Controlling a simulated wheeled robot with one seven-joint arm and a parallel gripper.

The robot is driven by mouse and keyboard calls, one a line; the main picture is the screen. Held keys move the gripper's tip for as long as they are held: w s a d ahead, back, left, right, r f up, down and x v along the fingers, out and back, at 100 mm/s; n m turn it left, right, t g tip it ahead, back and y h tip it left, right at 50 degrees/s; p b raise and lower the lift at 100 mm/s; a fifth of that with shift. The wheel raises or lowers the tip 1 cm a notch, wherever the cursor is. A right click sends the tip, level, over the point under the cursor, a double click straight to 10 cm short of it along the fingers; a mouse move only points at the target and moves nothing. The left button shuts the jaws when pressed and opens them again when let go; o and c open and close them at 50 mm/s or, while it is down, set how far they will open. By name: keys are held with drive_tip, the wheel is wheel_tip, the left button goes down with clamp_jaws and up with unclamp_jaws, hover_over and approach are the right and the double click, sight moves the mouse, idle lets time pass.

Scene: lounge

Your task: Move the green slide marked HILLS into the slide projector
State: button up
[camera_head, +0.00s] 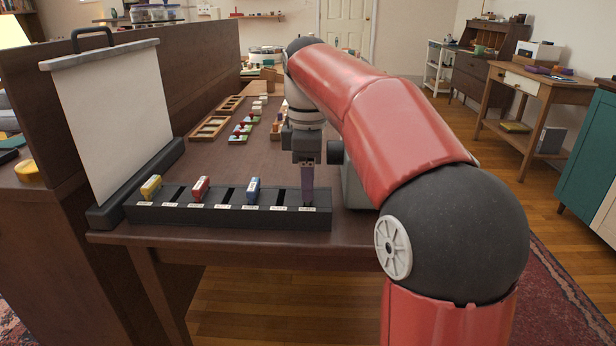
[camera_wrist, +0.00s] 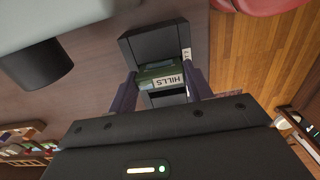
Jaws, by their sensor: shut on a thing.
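My gripper (camera_head: 307,190) is at the right end of a black slotted rack (camera_head: 228,213), fingers pointing down. In the wrist view, its fingers (camera_wrist: 162,90) are shut on the green slide marked HILLS (camera_wrist: 155,72), one on each side. The slide is at the end part of the rack; I cannot tell how deep it sits in its slot. In the head view the fingers hide it. The grey slide projector (camera_head: 354,189) stands just right of the rack, mostly behind my arm. Its black lens (camera_wrist: 40,76) and pale body (camera_wrist: 60,15) show in the wrist view.
Yellow (camera_head: 151,187), red (camera_head: 200,189) and blue (camera_head: 253,190) slides stand in other slots of the rack. A white screen (camera_head: 112,110) stands on the left. Wooden trays (camera_head: 209,127) and small coloured items lie further back. The table between is mostly clear.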

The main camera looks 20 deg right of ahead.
drive_tip(key=shift+r+p, duration=1.35)
drive_tip(key=shift+r, duration=1.5)
